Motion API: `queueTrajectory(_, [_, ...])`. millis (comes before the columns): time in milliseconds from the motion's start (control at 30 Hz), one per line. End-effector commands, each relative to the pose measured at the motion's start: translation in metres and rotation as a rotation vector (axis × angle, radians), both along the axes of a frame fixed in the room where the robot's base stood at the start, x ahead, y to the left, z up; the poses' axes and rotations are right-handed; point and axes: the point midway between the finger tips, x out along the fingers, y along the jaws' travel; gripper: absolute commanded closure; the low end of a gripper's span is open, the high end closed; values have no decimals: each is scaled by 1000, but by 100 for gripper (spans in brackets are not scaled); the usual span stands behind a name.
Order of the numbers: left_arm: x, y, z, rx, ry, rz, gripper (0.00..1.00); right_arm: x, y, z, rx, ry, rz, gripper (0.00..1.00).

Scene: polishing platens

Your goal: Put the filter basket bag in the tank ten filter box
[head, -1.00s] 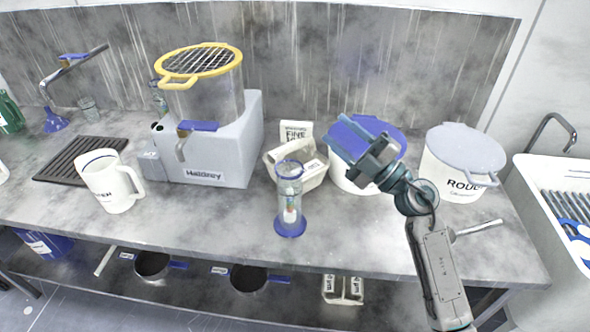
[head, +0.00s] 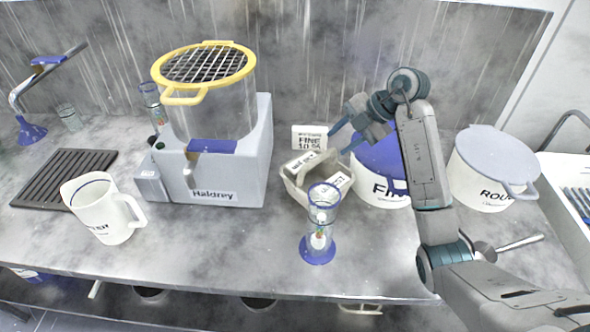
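A cream basket (head: 296,190) with a handle stands on the counter, centre right. White labelled packets (head: 339,180) lie in or against it; their print is too small to read. I cannot tell which thing is the filter basket bag. A white card reading "FINE" and "10" (head: 309,138) stands behind the basket. No box marked as the tank ten filter box can be made out. My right gripper (head: 337,142) is above and behind the basket, beside the blue lid. Its fingers are apart and nothing shows between them. My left gripper is out of view.
A white tub with a blue lid (head: 377,157) stands partly behind my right arm. A grey-lidded tub (head: 481,185) is to its right. A blue-based glass cylinder (head: 318,248) stands before the basket. A grey machine (head: 232,177) and white jug (head: 101,211) are left.

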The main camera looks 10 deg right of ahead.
Motion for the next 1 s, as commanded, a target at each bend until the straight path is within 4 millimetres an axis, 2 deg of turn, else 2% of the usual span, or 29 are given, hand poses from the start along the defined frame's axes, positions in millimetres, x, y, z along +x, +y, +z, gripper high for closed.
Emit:
queueTrajectory(133, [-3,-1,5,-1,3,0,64,2,5,-9,-6,13,-3,61])
queueTrajectory(400, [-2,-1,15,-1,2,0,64,12,26,-40,-5,11,-3,61])
queueTrajectory(500, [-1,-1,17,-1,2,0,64,14,29,-45,-6,8,-2,61])
queueTrajectory(733, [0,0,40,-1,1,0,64,22,47,-66,-4,11,-2,61])
queueTrajectory(833, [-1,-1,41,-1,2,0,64,26,53,-79,-5,9,-3,61])
queueTrajectory(1000, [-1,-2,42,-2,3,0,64,27,57,-87,-7,7,-3,61])
